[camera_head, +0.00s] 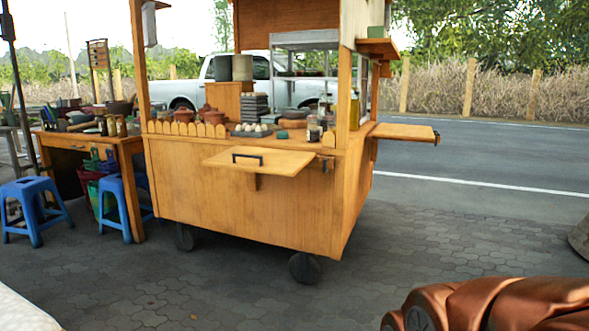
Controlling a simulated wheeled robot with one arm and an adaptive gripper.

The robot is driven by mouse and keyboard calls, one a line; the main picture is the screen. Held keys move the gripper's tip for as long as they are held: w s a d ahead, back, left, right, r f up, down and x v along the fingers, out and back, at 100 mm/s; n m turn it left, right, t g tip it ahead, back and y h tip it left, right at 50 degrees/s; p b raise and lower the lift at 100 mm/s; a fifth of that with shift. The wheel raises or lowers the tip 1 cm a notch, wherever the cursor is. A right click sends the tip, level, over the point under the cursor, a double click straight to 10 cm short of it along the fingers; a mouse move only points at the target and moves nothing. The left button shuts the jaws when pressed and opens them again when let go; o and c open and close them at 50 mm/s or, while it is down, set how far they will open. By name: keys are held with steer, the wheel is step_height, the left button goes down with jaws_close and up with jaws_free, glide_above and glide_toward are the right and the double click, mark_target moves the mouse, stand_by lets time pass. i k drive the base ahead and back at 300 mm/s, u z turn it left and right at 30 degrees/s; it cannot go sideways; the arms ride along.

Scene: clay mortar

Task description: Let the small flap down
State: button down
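A wooden flap (222,159) with a dark handle (247,157) stands out level from the front of the wooden food cart (240,205). A bracket (257,182) shows under it. A second flap (398,131), which looks smaller, stands out level from the cart's right side, with dark hardware (436,137) at its outer end. Both flaps are up. I cannot tell for certain which one is the small flap. My gripper is not in view, and nothing is seen touching either flap.
Blue stools (31,200) and a laden side table (125,150) stand left of the cart. Jars, pots and eggs (251,128) sit on the cart's counter. Paved ground (220,290) in front is clear. A grey rounded object (580,238) stands at the right edge.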

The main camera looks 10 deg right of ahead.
mark_target(281, 163)
steer(key=z, duration=0.6)
steer(key=i, duration=0.6)
steer(key=z, duration=0.45)
steer(key=i, duration=0.9)
steer(key=u, duration=0.9)
steer(key=i, duration=0.65)
steer(key=u, duration=0.65)
